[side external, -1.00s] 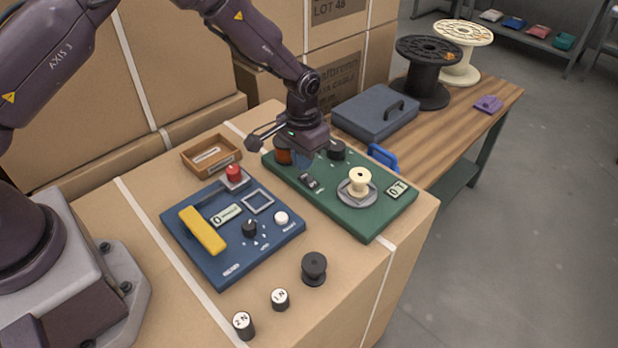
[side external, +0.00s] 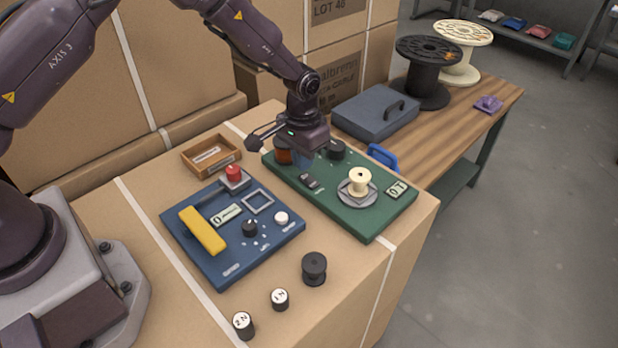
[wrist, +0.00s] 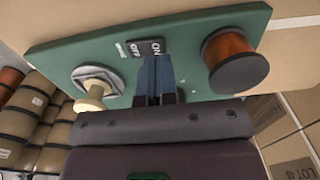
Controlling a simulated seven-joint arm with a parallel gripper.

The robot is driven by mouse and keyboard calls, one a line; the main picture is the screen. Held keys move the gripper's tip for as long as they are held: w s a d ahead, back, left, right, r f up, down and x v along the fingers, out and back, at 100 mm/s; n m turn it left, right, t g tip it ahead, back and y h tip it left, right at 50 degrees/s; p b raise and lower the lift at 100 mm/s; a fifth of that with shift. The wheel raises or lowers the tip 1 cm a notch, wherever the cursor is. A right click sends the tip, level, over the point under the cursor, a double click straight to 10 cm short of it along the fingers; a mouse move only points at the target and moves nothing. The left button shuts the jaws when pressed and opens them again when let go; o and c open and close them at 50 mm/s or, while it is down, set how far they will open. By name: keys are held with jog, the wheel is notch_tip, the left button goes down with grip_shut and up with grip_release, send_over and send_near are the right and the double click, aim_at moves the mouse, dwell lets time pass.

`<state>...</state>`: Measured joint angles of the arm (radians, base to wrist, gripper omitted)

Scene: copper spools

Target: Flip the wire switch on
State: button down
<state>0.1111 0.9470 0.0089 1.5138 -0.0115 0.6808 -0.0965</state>
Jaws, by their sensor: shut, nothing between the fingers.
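The wire switch (side external: 309,181) is a small dark rocker on the green panel (side external: 365,226). In the wrist view the switch (wrist: 143,47) shows white ON and OFF lettering, with ON on the right half. My gripper (side external: 302,163) is over the back part of the green panel, just behind the switch. In the wrist view its blue fingers (wrist: 155,62) are shut with nothing between them. Their tips are close to the ON side; I cannot tell whether they touch it. I cannot tell which way the rocker is tilted.
A copper spool (wrist: 234,62) stands beside the fingers on the green panel. A cream spool (side external: 359,180) sits on its round holder, and a black knob (side external: 336,149) is near my gripper. The blue panel (side external: 222,271) lies to the left.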

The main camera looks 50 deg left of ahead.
aim_at(303, 175)
jog(key=shift+f, duration=1.3)
dwell(0.9)
jog(key=shift+r, duration=3.5)
